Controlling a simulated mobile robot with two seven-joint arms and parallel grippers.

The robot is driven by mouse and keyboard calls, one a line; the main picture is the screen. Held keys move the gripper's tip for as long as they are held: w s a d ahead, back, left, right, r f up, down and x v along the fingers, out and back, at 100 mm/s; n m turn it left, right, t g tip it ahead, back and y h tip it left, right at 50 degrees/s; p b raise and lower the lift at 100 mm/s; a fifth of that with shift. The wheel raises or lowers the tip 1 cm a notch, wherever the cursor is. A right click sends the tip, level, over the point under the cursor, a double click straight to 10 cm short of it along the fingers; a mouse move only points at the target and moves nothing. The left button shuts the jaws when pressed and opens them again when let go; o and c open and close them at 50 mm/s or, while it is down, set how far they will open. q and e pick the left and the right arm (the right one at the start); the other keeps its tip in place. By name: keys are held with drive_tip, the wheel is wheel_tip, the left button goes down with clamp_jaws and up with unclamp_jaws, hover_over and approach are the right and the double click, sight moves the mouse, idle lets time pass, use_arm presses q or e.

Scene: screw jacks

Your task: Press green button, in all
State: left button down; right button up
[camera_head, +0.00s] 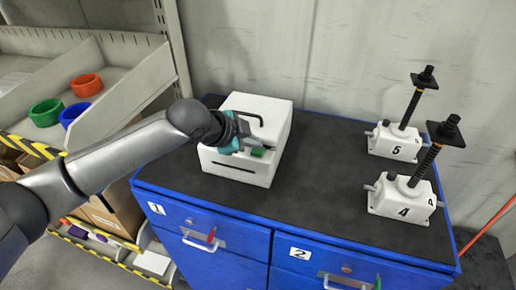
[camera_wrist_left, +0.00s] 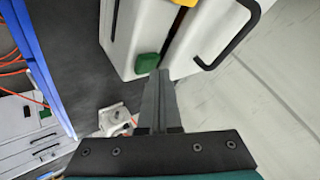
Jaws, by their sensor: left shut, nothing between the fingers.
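A white box (camera_head: 245,173) with a dark slot low on its front stands on the dark top of a blue cabinet. A green button (camera_head: 258,152) sits on the box near its upper front edge; it also shows in the left wrist view (camera_wrist_left: 147,65). My left gripper (camera_head: 259,144) is shut and empty, reaching over the box from the left. In the left wrist view its closed fingertips (camera_wrist_left: 158,75) appear right beside the button; I cannot tell whether they touch it. The gripper hides part of the box's top. My right gripper is not in view.
Two white screw jacks, marked 5 (camera_head: 395,142) and 4 (camera_head: 402,198), stand at the right of the blue cabinet (camera_head: 225,236). A black handle (camera_wrist_left: 236,40) rises from the box beside the gripper. Shelves with coloured rings (camera_head: 86,85) stand at left. The cabinet top's middle is clear.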

sight(254, 152)
use_arm(q)
drive_tip(key=shift+f, duration=0.55)
idle(0.9)
drive_tip(key=shift+r+p, duration=0.95)
drive_tip(key=shift+p, duration=0.1)
wheel_tip(254, 152, up, 5)
drive_tip(key=p, duration=0.5)
drive_tip(key=shift+p, duration=0.3)
